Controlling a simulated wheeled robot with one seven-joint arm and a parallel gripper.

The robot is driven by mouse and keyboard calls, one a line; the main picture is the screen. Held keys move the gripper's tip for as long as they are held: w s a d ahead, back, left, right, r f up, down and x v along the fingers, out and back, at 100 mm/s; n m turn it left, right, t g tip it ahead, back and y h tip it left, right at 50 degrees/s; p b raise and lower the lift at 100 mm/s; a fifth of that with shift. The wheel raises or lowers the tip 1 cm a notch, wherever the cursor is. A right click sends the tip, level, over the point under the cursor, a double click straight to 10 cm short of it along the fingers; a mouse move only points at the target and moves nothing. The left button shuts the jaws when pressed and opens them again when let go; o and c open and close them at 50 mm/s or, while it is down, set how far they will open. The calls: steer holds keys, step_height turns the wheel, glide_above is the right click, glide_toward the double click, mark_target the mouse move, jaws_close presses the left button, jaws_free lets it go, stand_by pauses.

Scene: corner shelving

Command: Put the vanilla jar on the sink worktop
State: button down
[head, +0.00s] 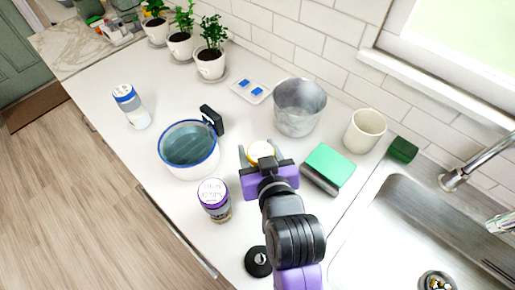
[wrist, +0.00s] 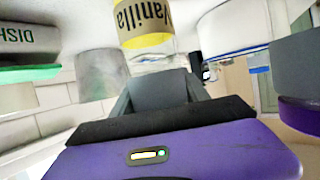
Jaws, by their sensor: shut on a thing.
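In the head view the jar (head: 261,146) shows mostly as a yellow-rimmed white top, the rest hidden behind my gripper. My purple and black gripper (head: 260,154) has a finger on each side of the jar and is shut on it. The jar is over the white sink worktop (head: 115,165); I cannot tell whether it touches the surface.
Close around stand a blue-rimmed pot (head: 189,165), a purple-lidded jar (head: 214,200), a metal bucket (head: 297,110), a green-topped box (head: 329,168) and a cream cup (head: 364,131). A black round item (head: 257,262) lies in front. The sink (head: 400,240) is at right. Free worktop lies at left.

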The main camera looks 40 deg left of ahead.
steer(key=shift+f, duration=0.15)
steer(key=c, duration=0.6)
jaws_free()
steer(key=shift+o, duration=0.2)
steer(key=shift+r, duration=0.3)
steer(key=b+v, duration=0.1)
steer(key=v, duration=1.1)
steer(key=shift+f, duration=0.2)
steer(key=shift+d, duration=0.1)
